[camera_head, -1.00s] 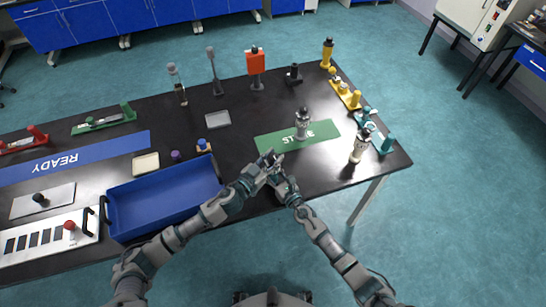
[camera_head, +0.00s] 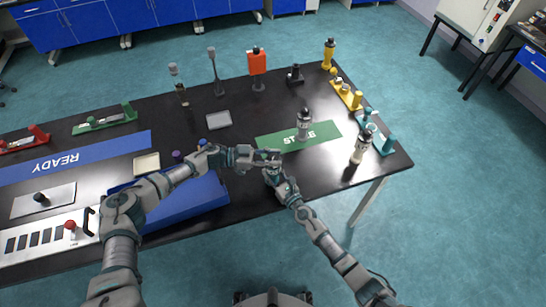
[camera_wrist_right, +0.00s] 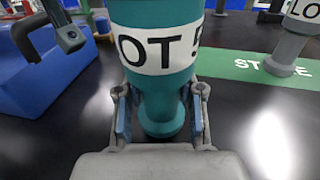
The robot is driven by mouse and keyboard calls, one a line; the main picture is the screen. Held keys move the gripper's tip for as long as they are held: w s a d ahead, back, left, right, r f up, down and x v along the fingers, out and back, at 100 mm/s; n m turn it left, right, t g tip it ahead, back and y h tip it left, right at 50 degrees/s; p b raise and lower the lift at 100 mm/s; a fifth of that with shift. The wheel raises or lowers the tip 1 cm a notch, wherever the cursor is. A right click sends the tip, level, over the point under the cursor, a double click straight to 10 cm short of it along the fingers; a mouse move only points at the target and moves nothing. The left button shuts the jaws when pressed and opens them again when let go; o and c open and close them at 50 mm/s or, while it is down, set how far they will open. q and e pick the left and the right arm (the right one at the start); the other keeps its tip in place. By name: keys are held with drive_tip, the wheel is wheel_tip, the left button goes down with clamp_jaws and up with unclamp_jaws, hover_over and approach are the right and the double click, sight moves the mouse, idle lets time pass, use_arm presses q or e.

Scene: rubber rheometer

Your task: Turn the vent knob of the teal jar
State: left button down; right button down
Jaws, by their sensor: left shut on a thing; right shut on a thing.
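The teal jar (camera_wrist_right: 155,88), with a white label band reading "OT 5", fills the middle of the right wrist view, upright, its top cut off. My right gripper (camera_wrist_right: 160,108) is shut on its narrower lower part, one finger each side. In the head view the right gripper (camera_head: 272,174) is above the table's front part and the jar is mostly hidden. My left gripper (camera_head: 268,157) is at the jar's top, closed on the vent knob, which its fingers hide. A grey finger part (camera_wrist_right: 66,30) shows at upper left in the right wrist view.
A blue tray (camera_head: 180,207) lies left under my left arm. The green mat (camera_head: 335,129) holds a white-labelled jar (camera_head: 304,125); another jar (camera_head: 360,147) stands right. Black tabletop near the grippers is clear.

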use_arm(q)
drive_tip(key=shift+f+m+g+y, duration=0.1)
drive_tip(key=shift+m+g+y, duration=0.2)
drive_tip(key=shift+m+g, duration=1.35)
drive_tip(key=shift+n+g, duration=0.25)
drive_tip(key=shift+g, duration=0.4)
drive_tip(key=shift+s, duration=0.2)
drive_tip(key=c, duration=0.8)
unclamp_jaws()
drive_tip(key=shift+o, duration=0.2)
drive_tip(key=shift+w, duration=0.1)
drive_tip(key=f+v, duration=0.1)
drive_tip(key=v, duration=0.6)
drive_tip(key=shift+w+a+r, duration=0.25)
drive_tip(key=shift+w+r, duration=0.05)
drive_tip(key=shift+r, duration=0.2)
